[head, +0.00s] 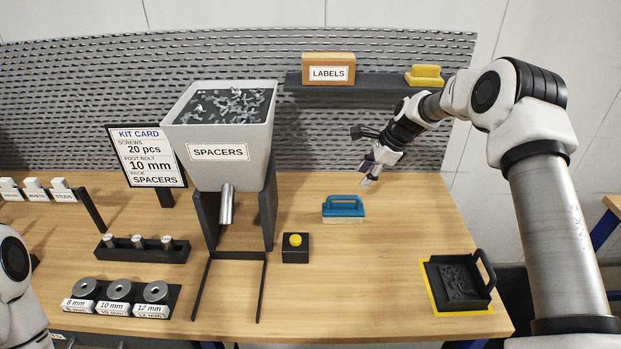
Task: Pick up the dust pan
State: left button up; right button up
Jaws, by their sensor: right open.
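The dust pan (465,281) is a black shallow pan with a raised black handle at its right side. It sits on a yellow-edged square at the right front of the table, and dark bits seem to lie in it. My right gripper (367,176) is open and empty above the back of the table, to the upper left of the dust pan and well apart from it. Only part of my left arm shows at the lower left edge; its gripper is out of view.
A blue-handled brush (343,208) lies mid-table, left of the dust pan. A spacer hopper (219,153) on dark legs stands left of it, with a yellow-button box (295,248) nearby. A shelf (366,84) is at the back. The wood between brush and dust pan is clear.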

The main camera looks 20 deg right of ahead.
aim_at(457, 282)
jog(key=k+j, duration=0.75)
jog(key=k, duration=0.1)
